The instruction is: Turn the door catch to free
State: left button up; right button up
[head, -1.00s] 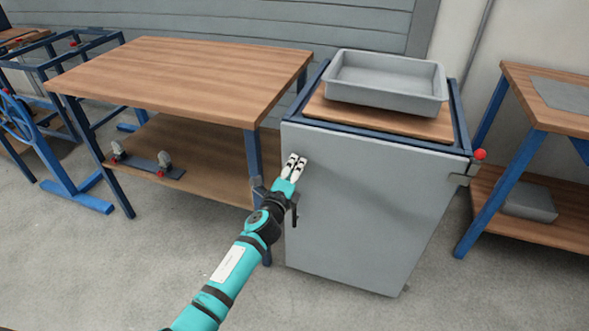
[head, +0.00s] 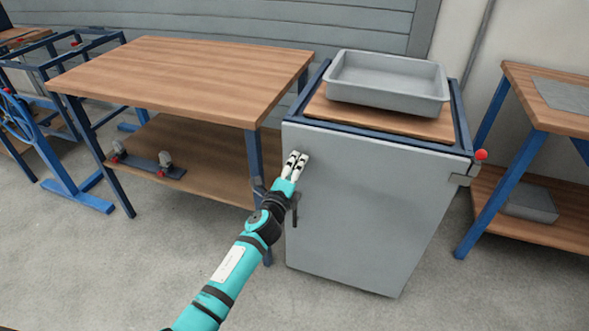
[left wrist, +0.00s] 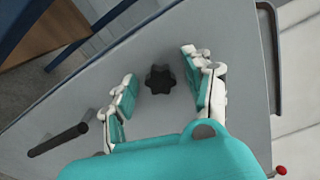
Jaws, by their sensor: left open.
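The door catch looks to be the black star-shaped knob (left wrist: 160,79) on the grey cabinet door (head: 365,215). In the left wrist view it lies between the two spread fingers, apart from both. My left gripper (head: 296,160) is open and empty, in front of the door's upper left part. It also shows in the left wrist view (left wrist: 160,88), with its pads on either side of the knob. Whether the fingers reach the knob's depth I cannot tell. My right gripper is not in view.
A dark bar handle (left wrist: 58,140) stands out from the door, also in the head view (head: 295,210), close to my left wrist. A red ball (head: 481,155) sits by the door's right edge. A grey tray (head: 388,85) rests on top. A wooden bench (head: 185,75) stands left.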

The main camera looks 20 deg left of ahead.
pick_arm(q)
jog(key=s, duration=1.2)
jog(key=shift+a, duration=0.2)
